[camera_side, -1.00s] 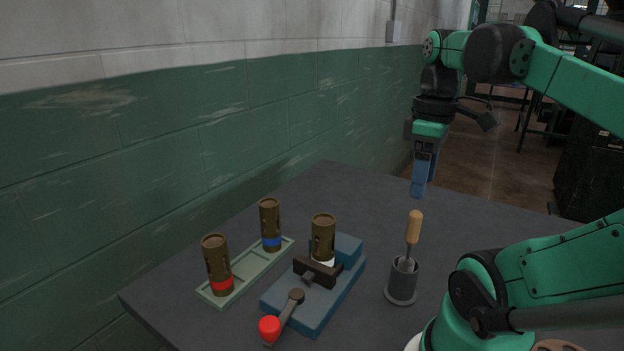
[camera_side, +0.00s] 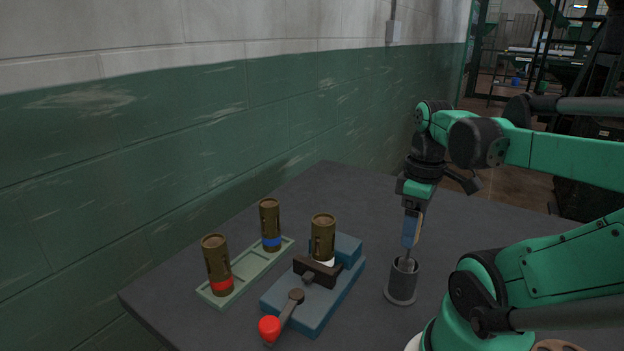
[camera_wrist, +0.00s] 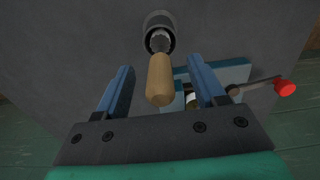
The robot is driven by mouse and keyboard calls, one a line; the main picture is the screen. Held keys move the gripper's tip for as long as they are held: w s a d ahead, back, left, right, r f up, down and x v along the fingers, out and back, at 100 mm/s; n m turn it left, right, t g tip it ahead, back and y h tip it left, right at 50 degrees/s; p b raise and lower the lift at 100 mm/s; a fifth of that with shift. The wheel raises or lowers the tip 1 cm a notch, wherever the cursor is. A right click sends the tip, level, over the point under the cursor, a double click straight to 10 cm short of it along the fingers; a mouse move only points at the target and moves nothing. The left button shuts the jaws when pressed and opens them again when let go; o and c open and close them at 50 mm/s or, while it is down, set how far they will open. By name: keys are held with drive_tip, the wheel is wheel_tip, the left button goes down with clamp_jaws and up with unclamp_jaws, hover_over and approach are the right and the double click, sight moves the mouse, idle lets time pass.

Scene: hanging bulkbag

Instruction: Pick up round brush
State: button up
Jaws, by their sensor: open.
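The round brush has a tan wooden handle (camera_wrist: 159,80) and stands upright in a grey cup-shaped holder (camera_side: 402,281). In the wrist view the holder (camera_wrist: 158,20) shows at the top, with the brush's lower end inside it. My gripper (camera_side: 411,236) points down over the holder. Its blue fingers (camera_wrist: 161,80) are open, one on each side of the handle, with a visible gap to both. In the side view the fingers hide most of the handle.
A blue fixture (camera_side: 318,296) with a red-knobbed lever (camera_side: 270,328) holds a brown cylinder (camera_side: 323,238) left of the holder. Further left, a green tray (camera_side: 250,268) carries a red-banded (camera_side: 217,262) and a blue-banded cylinder (camera_side: 270,224). The table behind is clear.

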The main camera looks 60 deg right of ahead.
clamp_jaws()
